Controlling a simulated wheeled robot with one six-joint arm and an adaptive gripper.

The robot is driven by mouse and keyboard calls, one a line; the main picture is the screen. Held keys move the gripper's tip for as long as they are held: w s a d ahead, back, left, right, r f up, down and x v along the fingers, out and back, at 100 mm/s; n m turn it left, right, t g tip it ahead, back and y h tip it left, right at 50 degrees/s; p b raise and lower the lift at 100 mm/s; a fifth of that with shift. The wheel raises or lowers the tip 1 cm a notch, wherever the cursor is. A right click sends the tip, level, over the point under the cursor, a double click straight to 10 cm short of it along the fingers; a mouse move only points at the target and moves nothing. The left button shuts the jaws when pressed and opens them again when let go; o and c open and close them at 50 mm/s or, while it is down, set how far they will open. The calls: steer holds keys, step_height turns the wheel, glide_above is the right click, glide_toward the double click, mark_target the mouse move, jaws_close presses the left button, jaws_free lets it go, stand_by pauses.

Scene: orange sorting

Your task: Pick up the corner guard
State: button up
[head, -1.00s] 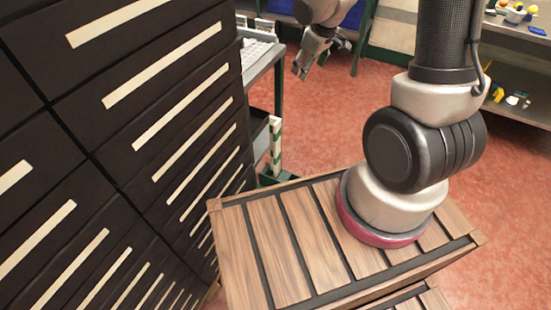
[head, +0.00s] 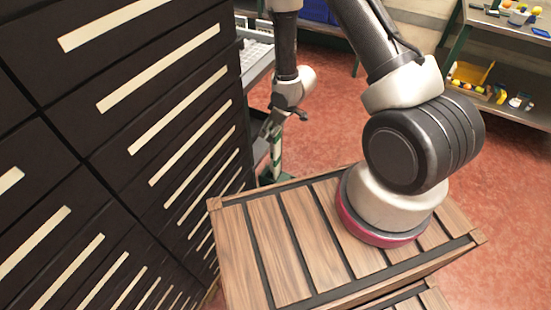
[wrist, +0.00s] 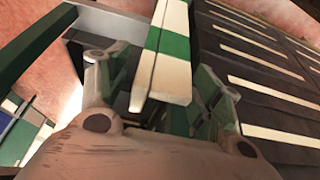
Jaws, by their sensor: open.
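The corner guard (wrist: 172,60) is a long, narrow, green-and-white banded piece in the upper middle of the wrist view. Its near end reaches down between the two fingers of my gripper (wrist: 160,85). The fingers are open on either side of it; whether either touches it I cannot tell. In the head view the corner guard (head: 276,160) stands upright beside the dark drawer cabinet, with its upper part hidden by my gripper (head: 272,127).
The dark drawer cabinet (head: 140,120) with pale label strips rises close on the left. A table with a keyboard (head: 257,48) stands behind my gripper. A shelf (head: 510,108) with small coloured objects is at the far right. Red floor (head: 335,125) is open between.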

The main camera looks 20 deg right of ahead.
steer(key=shift+w+a+f, duration=0.1)
steer(key=shift+w+f, duration=0.15)
steer(key=shift+f, duration=0.4)
jaws_close()
steer(key=shift+r, duration=0.1)
